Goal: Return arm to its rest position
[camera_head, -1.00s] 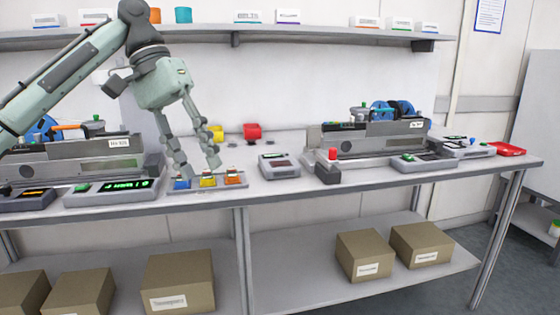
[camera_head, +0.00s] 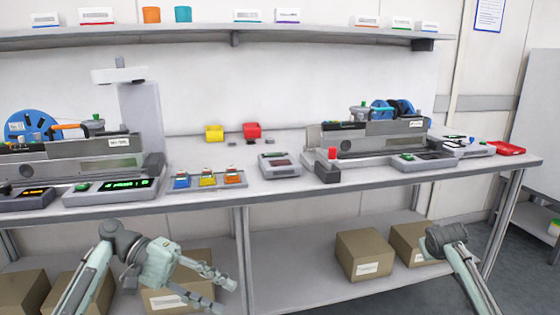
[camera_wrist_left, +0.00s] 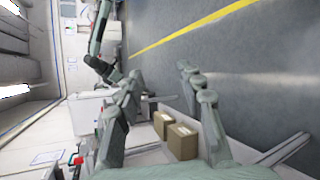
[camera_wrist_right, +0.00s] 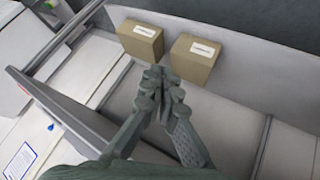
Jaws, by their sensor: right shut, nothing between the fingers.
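My left gripper (camera_head: 226,291) is below the front edge of the workbench in the head view, in front of the lower shelf. Its fingers are spread and hold nothing; the left wrist view also shows the two fingers (camera_wrist_left: 160,95) apart. My right arm is at the lower right of the head view, its fingers not clearly seen there. In the right wrist view my right gripper (camera_wrist_right: 160,78) has its fingertips together with nothing between them, above the lower shelf with cardboard boxes beyond.
The workbench (camera_head: 300,190) carries two feeder units (camera_head: 370,137), a tray of coloured buttons (camera_head: 207,180), a yellow bin (camera_head: 214,132) and a red bin (camera_head: 252,130). Cardboard boxes (camera_head: 364,254) stand on the lower shelf (camera_head: 300,280). Open floor (camera_wrist_left: 250,60) shows in the left wrist view.

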